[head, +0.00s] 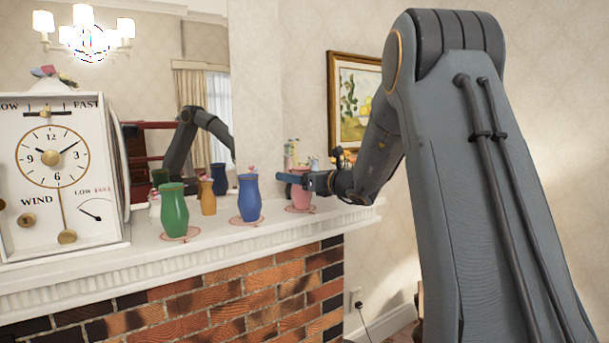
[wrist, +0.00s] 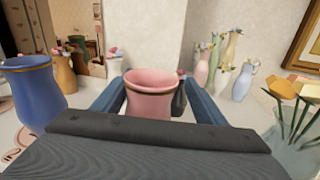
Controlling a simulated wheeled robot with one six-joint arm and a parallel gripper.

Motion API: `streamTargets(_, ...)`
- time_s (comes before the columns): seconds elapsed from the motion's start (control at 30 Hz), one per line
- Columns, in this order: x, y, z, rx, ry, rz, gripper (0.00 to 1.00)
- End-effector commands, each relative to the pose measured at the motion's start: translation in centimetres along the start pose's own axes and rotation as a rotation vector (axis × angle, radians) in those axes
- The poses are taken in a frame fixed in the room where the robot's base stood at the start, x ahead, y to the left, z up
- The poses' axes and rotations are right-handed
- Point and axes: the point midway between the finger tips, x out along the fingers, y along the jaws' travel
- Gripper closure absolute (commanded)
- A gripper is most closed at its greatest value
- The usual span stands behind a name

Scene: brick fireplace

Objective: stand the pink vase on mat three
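The pink vase (head: 301,199) stands upright near the right end of the mantel shelf, with part of a pinkish mat (head: 288,209) showing at its foot. My gripper (head: 290,178) is level with its upper part, and one finger crosses in front of it. In the wrist view the pink vase (wrist: 151,100) is between my two fingers (wrist: 158,90), with a gap seen at its right side; its lower part is hidden by my gripper. Other mats lie under the blue vase (head: 250,198) and the green vase (head: 173,211).
A white clock (head: 60,165) stands at the left of the shelf. A mirror behind reflects the vases and my arm. Pale flower vases (wrist: 244,80) stand beyond my gripper, and a glass vase of orange tulips (wrist: 294,130) is close on its right.

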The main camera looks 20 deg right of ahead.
Motion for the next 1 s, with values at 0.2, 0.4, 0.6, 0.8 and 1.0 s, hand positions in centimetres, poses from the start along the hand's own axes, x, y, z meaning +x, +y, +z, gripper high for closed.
streamTargets(0.2,-0.4,1.4,0.6,-0.009,-0.001,0.002,0.35)
streamTargets(0.4,-1.4,0.7,0.2,-0.006,-0.002,0.0,0.35)
streamTargets(0.6,-5.1,-0.2,-0.1,-0.002,-0.001,-0.002,0.35)
streamTargets(0.8,-8.9,-0.4,-0.2,0.002,0.0,-0.002,0.35)
streamTargets(1.0,-11.4,0.0,0.0,0.0,0.0,0.0,0.35)
